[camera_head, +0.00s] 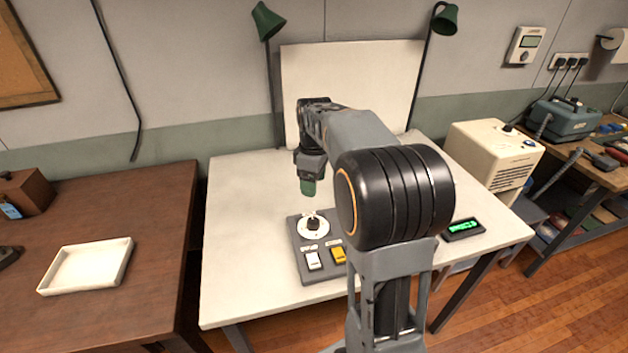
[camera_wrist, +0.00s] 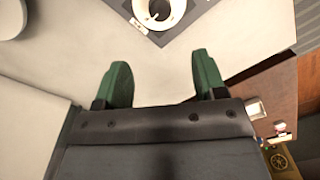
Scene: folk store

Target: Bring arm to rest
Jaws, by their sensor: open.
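My gripper (camera_head: 308,187) hangs from my bent arm above the white table, behind the control panel. In the wrist view its two green fingertips (camera_wrist: 163,80) stand wide apart with nothing between them. The dial also shows at the top of the wrist view (camera_wrist: 178,8). My arm hides the panel's right part.
The white table (camera_head: 240,240) has bare room left of the panel. A small display with green digits (camera_head: 463,230) lies at the right. Two green lamps (camera_head: 267,21) (camera_head: 446,18) flank a white backboard (camera_head: 355,75). A cream box (camera_head: 490,155) stands beyond the table's right side. A white tray (camera_head: 87,266) lies on the brown table.

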